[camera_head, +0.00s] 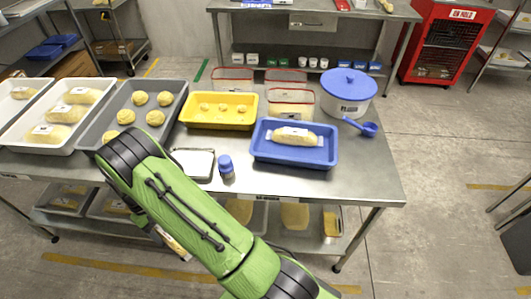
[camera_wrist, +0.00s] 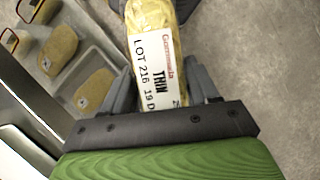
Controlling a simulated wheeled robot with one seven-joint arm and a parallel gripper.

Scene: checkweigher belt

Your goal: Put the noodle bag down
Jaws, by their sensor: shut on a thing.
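My gripper (camera_wrist: 160,92) is shut on a noodle bag (camera_wrist: 154,40) in the wrist view. The bag is clear with yellow noodles and has a white label reading "THIN" and "LOT 216". The far end of the bag is cut off by the picture's top edge. The bag is over the floor, beside the table's lower shelf, touching nothing else that I can see. Another bag with a white label (camera_head: 294,133) lies in the blue tray (camera_head: 293,157) on the table (camera_head: 355,190).
White trays (camera_head: 70,147) of bags, a grey tray (camera_head: 98,127) and a yellow tray (camera_head: 218,124) of noodle nests stand on the table. A small scale (camera_head: 193,163), a blue-capped jar (camera_head: 226,168), a blue-lidded tub (camera_head: 347,95) and a scoop (camera_head: 361,127) are near the blue tray. The table's front right is clear.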

